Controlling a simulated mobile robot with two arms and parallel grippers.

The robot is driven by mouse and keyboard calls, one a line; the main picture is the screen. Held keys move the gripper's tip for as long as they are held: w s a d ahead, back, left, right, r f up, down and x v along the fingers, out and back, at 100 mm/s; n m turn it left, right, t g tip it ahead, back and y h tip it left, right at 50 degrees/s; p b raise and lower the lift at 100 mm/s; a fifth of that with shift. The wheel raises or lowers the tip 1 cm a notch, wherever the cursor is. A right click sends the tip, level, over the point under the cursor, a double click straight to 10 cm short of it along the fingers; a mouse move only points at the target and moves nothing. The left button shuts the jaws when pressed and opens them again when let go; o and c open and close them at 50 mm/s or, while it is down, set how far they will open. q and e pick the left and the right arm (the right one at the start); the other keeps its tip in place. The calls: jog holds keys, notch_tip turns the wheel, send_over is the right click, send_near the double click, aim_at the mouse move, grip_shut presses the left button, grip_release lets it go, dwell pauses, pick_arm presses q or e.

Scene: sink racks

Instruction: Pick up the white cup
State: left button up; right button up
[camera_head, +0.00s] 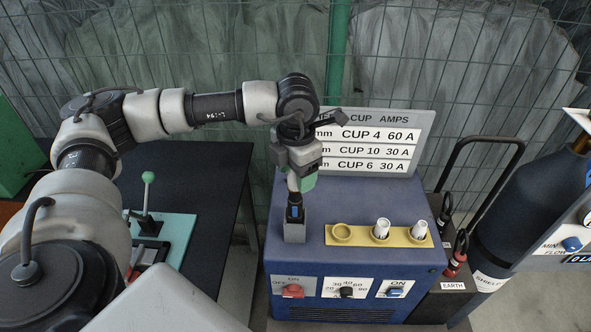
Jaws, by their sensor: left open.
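Two small white cups stand upright in a yellow holder (361,243) on top of the blue machine. One white cup (382,227) is in the middle spot and another white cup (419,229) is in the right spot. The left spot (341,232) shows only a yellow ring with no white cup in it. My left gripper (299,178) points down above the machine's left side, left of the holder and apart from both cups. It is open, with its fingertips partly hidden by its own body and a green part. My right gripper is not in view.
A torch-like piece (294,213) stands in a grey block (294,233) under my left gripper. A sign (375,140) stands behind the holder. A dark cylinder (500,225) is at the right, a black table (205,185) at the left, and a wire fence behind.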

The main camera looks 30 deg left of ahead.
pick_arm(q)
jog(key=shift+f, duration=0.75)
jog(key=c, duration=1.1)
jog(key=shift+o, duration=0.2)
jog(key=shift+r, duration=0.45)
jog(key=r+b, duration=0.1)
jog(key=d+r+b, duration=0.1)
jog(key=r, duration=0.1)
jog(key=shift+s+d+r, duration=0.15)
jog(key=shift+r, duration=0.15)
jog(key=s+d+r, duration=0.3)
jog(key=d+r, duration=0.6)
jog(key=r, duration=0.4)
jog(key=shift+d+p, duration=0.3)
jog(key=shift+d, duration=0.1)
jog(key=shift+s, duration=0.1)
